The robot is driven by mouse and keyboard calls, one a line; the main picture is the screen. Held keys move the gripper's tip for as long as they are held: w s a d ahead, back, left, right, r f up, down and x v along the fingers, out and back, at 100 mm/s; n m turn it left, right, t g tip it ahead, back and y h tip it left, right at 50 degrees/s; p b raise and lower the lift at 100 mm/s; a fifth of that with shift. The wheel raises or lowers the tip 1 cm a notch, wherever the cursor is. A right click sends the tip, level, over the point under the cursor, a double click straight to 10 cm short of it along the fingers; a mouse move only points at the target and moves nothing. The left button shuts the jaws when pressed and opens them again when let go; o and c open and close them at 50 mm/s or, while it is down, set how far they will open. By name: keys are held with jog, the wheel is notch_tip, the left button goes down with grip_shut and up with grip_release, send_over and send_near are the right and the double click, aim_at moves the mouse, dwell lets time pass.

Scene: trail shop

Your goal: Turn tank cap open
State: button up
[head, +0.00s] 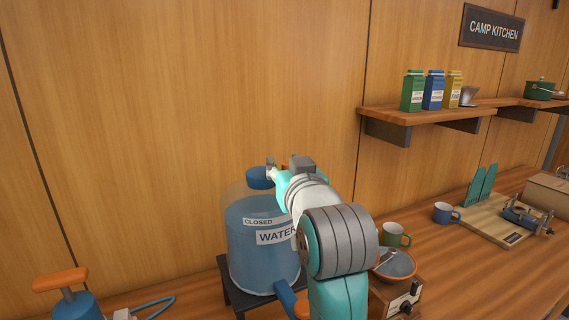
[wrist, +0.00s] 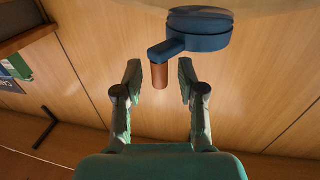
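The clear blue water tank (head: 262,240) stands on a dark stand in the head view, with "CLOSED" and "WATER" labels on its front. Its blue cap (head: 260,178) is on top, next to my gripper (head: 272,170), which is partly hidden by my arm. In the wrist view the cap (wrist: 200,30) has a short arm ending in an orange-brown handle (wrist: 160,76). My gripper (wrist: 159,72) is open, with one finger on each side of this handle. Gaps show between the handle and both fingers.
A blue pump with an orange handle (head: 60,280) is at the lower left. A bowl (head: 395,263) on a small stove and a green mug (head: 396,235) are right of my arm. A wall shelf (head: 425,116) holds several cartons. The wooden wall is close behind the tank.

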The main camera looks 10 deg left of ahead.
grip_shut()
jog(key=shift+w, duration=0.1)
jog(key=shift+w+d+n+g+y, duration=0.2)
jog(key=shift+n+g+y, duration=0.25)
jog(key=shift+y, duration=0.25)
jog(key=shift+w+n+g+y, duration=0.2)
jog(key=shift+n+g+y, duration=0.25)
jog(key=shift+n+y, duration=0.45)
grip_release()
